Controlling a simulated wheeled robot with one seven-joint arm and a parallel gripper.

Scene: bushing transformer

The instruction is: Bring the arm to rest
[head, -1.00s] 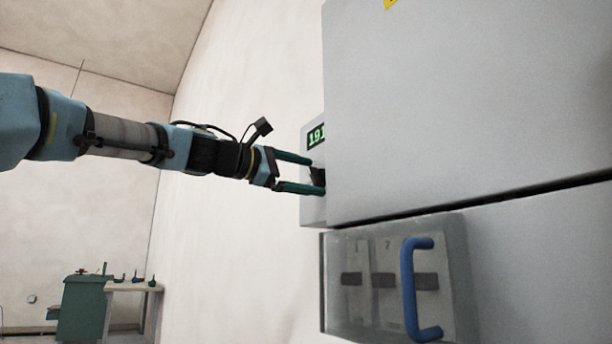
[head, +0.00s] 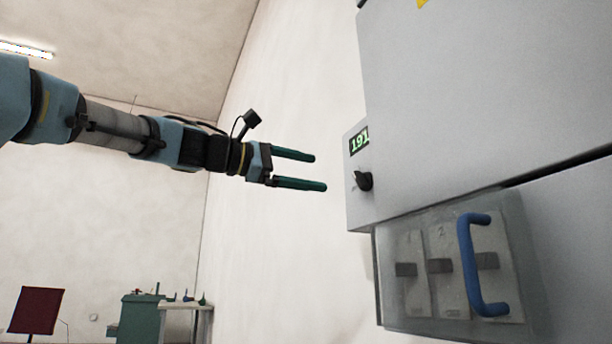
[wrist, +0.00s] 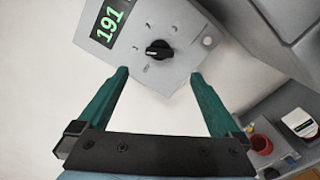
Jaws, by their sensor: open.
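My gripper (head: 321,172) is open and empty, with its two green fingers pointing right in the head view. It is apart from the small control box (head: 357,207), which carries a black rotary knob (head: 363,181) and a green lit display (head: 359,143) reading 191. In the wrist view the knob (wrist: 158,50) lies beyond the fingertips, between and above them, with nothing held. My arm (head: 115,125) reaches in from the left.
A large grey cabinet (head: 480,90) fills the right. Below the box is a clear cover (head: 400,322) with a blue handle (head: 470,265) over several switches. A green cabinet (head: 138,320) and a table (head: 185,306) stand far back left.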

